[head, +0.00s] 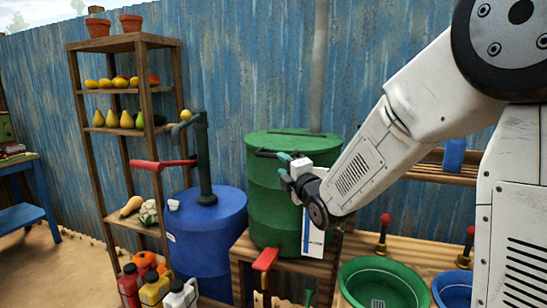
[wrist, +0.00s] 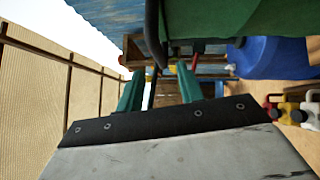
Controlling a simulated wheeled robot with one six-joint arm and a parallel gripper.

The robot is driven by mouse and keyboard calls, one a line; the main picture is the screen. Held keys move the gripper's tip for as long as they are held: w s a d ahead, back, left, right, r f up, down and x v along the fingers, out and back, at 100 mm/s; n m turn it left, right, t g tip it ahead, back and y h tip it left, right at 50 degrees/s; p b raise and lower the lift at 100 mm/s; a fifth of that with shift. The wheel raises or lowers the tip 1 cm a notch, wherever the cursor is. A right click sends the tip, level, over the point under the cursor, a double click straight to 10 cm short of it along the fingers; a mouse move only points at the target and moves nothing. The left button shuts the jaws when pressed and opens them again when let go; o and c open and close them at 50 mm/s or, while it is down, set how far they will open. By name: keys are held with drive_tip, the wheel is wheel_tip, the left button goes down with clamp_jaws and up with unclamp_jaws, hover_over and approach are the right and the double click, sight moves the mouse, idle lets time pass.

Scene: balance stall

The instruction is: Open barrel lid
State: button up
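The green barrel (head: 275,205) stands at the middle of the head view. Its green lid (head: 292,137) lies flat on top and looks closed. A black curved handle (head: 267,153) sticks out at the lid's left front; it also shows in the wrist view (wrist: 152,38). My gripper (head: 284,163) is at the barrel's front, close to the handle. In the wrist view its teal fingers (wrist: 160,75) are apart, and the handle's lower end appears in line with the gap between them. I cannot tell whether they touch it. Part of the barrel's right side is hidden by my arm.
A blue barrel (head: 205,230) with a dark pump and red lever (head: 163,164) stands left of the green barrel. A wooden shelf (head: 122,42) holds fruit and pots. A green basin (head: 380,270) is at lower right. A red-handled lever (head: 265,260) stands in front.

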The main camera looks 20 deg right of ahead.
sight(274, 157)
drive_tip(key=x, duration=0.7)
drive_tip(key=shift+w, duration=0.2)
drive_tip(key=shift+r, duration=0.1)
clamp_jaws()
